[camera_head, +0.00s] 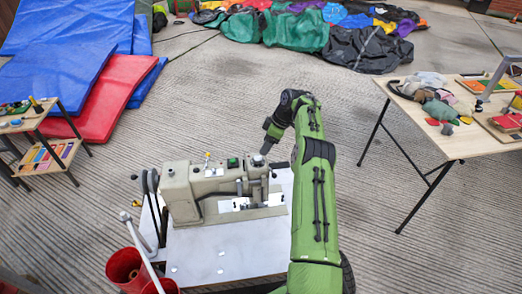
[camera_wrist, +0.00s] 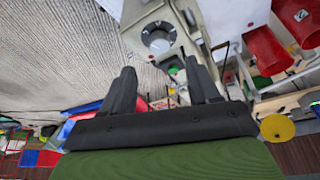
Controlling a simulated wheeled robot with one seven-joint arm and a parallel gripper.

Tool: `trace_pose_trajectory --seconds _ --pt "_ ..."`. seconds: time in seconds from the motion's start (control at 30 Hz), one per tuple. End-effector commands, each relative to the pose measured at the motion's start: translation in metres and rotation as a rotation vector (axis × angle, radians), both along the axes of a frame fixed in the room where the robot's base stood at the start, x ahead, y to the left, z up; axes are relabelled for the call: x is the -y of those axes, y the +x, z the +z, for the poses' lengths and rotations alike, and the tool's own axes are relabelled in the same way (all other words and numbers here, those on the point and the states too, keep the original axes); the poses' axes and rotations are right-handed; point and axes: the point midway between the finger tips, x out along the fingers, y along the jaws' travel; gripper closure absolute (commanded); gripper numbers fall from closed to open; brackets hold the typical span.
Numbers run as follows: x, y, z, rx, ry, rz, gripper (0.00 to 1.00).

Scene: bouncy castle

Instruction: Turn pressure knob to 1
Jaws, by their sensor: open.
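A beige sewing machine (camera_head: 215,185) stands on a white-topped table (camera_head: 225,255).
Red bins (camera_head: 125,266) stand at the table's front left. A wooden table with cloth and pads (camera_head: 445,140) is at right, a small shelf stand (camera_head: 45,150) at left. Blue and red mats (camera_head: 90,105) and crumpled coloured fabric (camera_head: 300,30) lie behind. Floor between is clear.

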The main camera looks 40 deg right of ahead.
Motion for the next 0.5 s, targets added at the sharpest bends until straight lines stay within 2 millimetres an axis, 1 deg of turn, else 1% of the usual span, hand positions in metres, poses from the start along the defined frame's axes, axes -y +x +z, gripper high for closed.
trace_pose_trajectory --seconds 0.03,0.1,0.2,0.33,0.5 --pt "0.004 -0.004 0.019 0.004 -0.001 -0.002 0.4" --pt "0.009 -0.01 0.036 0.002 0.0 -0.002 0.4" --pt "0.015 -0.016 0.057 0.001 0.0 -0.001 0.4" --pt "0.02 -0.022 0.072 0.0 0.0 -0.001 0.4" --pt "0.021 -0.023 0.075 -0.001 0.001 0.0 0.4"
